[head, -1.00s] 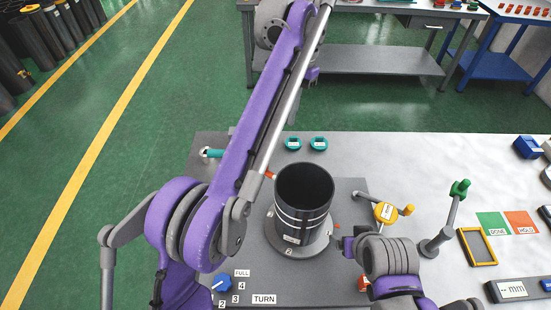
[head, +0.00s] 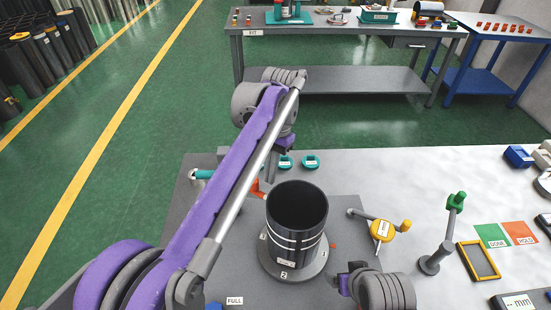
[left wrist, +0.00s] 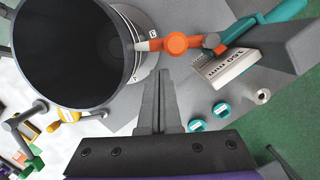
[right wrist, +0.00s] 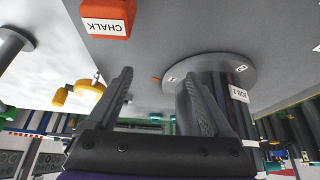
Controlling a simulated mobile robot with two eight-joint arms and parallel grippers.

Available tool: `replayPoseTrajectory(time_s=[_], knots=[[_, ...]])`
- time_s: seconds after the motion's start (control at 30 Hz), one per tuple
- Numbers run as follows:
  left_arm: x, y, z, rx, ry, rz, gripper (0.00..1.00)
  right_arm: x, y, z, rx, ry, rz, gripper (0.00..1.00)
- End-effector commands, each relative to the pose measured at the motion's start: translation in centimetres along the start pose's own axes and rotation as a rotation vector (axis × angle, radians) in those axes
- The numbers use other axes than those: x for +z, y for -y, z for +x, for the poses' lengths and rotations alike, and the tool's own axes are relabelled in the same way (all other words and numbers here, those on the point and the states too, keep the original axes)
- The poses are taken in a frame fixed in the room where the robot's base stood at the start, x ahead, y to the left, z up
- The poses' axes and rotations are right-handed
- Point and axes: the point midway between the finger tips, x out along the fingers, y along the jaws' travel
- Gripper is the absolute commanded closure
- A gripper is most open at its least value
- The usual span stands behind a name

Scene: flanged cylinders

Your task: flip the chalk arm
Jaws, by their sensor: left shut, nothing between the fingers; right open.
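A dark, open-topped cylinder (head: 297,222) stands upright on a round grey flange (head: 290,266). An orange arm (left wrist: 176,43) with a round hub reaches the cylinder's wall in the left wrist view; a small part shows left of the cylinder in the head view (head: 256,190). An orange block (left wrist: 0,0) is not seen there, but a block marked CHALK (right wrist: 108,18) shows in the right wrist view. My left gripper (head: 271,176) is shut and empty behind the cylinder, close to the orange arm (left wrist: 198,42). My right gripper (right wrist: 160,80) is open and empty at the cylinder's front right.
A teal handle (head: 203,174) lies left of the cylinder, and two teal discs (head: 310,162) behind it. A yellow part (head: 381,230) and a green-topped lever (head: 455,203) stand to the right. A yellow frame (head: 477,261) lies farther right.

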Motion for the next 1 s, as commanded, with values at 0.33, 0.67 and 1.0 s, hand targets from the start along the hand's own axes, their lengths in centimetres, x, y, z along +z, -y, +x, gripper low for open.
replayPoseTrajectory(time_s=[0.33, 0.67, 1.0], knots=[[1.6, 0.0, 1.0, 0.000, -0.001, 0.000, 1.00, 0.1, 0.0, 0.1, 0.000, 0.001, 0.000, 0.15], [1.6, 0.0, 1.0, -0.001, -0.001, 0.003, 1.00, 0.1, 0.0, 0.1, 0.000, 0.001, 0.000, 0.15], [2.0, -0.2, 1.1, -0.012, 0.000, 0.063, 1.00, 0.1, 0.0, 0.1, 0.000, 0.001, 0.000, 0.15]])
